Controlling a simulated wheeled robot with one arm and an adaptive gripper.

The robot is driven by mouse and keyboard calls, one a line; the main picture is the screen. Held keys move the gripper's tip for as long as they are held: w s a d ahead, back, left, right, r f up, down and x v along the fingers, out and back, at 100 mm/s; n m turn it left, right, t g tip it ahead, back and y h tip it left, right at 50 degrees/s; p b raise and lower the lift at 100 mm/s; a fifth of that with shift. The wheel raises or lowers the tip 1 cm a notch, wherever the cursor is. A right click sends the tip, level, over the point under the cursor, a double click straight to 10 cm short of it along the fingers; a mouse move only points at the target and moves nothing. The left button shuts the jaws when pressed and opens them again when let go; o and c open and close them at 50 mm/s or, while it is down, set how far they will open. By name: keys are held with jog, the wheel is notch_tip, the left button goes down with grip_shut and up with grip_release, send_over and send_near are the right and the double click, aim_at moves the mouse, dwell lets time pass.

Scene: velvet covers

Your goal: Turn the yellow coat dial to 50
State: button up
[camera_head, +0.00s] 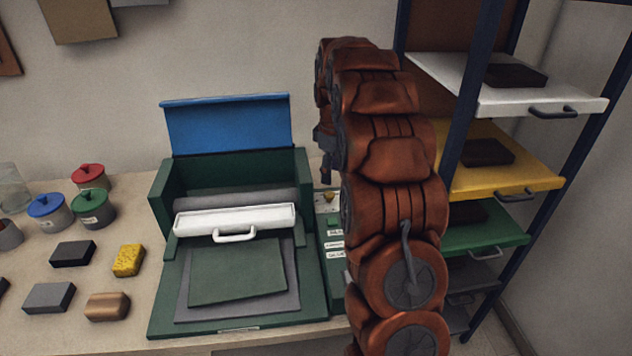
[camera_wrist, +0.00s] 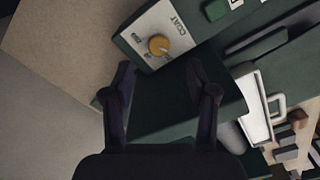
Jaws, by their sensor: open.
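The yellow coat dial (camera_wrist: 158,45) is a round knob on a pale panel marked COAT, in the upper middle of the wrist view. Small marks surround it, but they are too blurred to read and I cannot tell its setting. In the head view the dial (camera_head: 328,197) is a small yellow spot on the machine's right side panel, just left of my arm. My gripper (camera_wrist: 160,70) is open and empty. In the wrist view the dial appears just beyond and between its fingertips, with no contact visible. In the head view my arm hides most of the gripper.
The green machine (camera_head: 160,200) has a raised blue lid (camera_head: 228,125) and a white handled bar (camera_head: 265,217). More labelled controls (camera_head: 335,245) sit below the dial. A shelf rack with a yellow tray (camera_head: 520,180) stands right of my arm. Jars and blocks lie left.

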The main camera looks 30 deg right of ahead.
aim_at(329, 193)
jog(key=shift+w+d+f, duration=0.1)
jog(key=shift+w+f, duration=0.05)
jog(key=shift+f, duration=0.3)
jog(key=shift+w+a+f+p, duration=0.1)
jog(key=shift+f+p, duration=0.6)
jog(key=shift+f, duration=1.05)
jog(key=shift+a+f+p, duration=0.1)
jog(key=shift+f+p, duration=0.55)
jog(key=shift+f, duration=1.05)
grip_shut()
jog(key=shift+b, duration=0.3)
